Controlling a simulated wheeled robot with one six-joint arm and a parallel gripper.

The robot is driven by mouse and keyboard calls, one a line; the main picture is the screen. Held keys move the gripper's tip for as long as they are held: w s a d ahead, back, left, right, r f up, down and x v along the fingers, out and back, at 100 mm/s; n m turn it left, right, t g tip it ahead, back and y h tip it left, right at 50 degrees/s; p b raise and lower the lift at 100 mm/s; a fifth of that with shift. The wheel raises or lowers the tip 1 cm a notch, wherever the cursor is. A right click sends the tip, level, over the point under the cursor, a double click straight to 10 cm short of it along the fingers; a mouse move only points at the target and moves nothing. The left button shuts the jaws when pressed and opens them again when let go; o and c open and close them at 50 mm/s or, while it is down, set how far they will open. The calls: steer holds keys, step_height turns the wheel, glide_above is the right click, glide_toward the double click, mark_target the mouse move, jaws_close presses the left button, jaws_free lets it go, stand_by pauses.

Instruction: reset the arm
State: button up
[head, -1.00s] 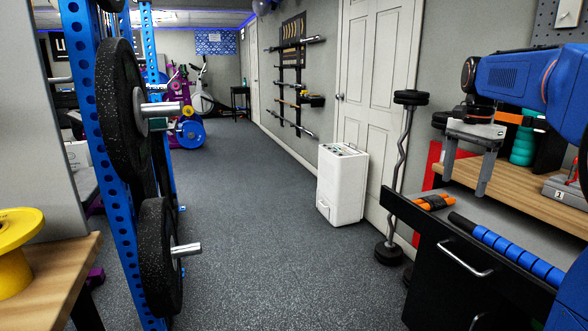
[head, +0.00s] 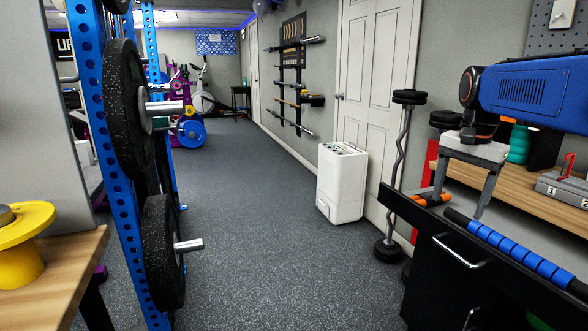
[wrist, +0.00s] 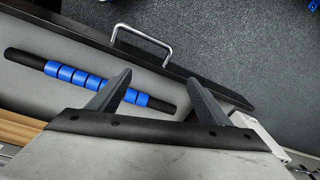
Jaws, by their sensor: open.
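My arm (head: 535,95) with its blue link reaches in from the right edge of the head view. My gripper (head: 460,198) hangs from it, pointing down, with its two grey fingers apart and nothing between them. It is over or in front of the open black drawer (head: 465,262); the exact height cannot be told. In the wrist view my gripper (wrist: 160,76) is also open and empty. A black stick with blue rollers (wrist: 80,78) lies in the drawer, partly behind one finger. It also shows in the head view (head: 510,250).
An orange-and-black item (head: 424,199) lies in the drawer, partly hidden. A wooden worktop (head: 545,185) holds a teal object and a grey box. A barbell (head: 398,185) and a white appliance (head: 341,183) stand by the door. A weight rack (head: 100,150) is left; the middle floor is clear.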

steer(key=s+a+f+n+t, duration=0.1)
steer(key=s+a+f+n, duration=0.4)
steer(key=s+f, duration=0.4)
steer(key=s+a+f+n+t, duration=0.2)
steer(key=s+a+f+n, duration=0.2)
steer(key=s+f, duration=0.5)
steer(key=s+n, duration=0.1)
steer(key=s, duration=0.4)
steer(key=shift+a+f+n+t, duration=0.2)
steer(key=shift+a+n+t, duration=0.1)
steer(key=shift+a, duration=0.1)
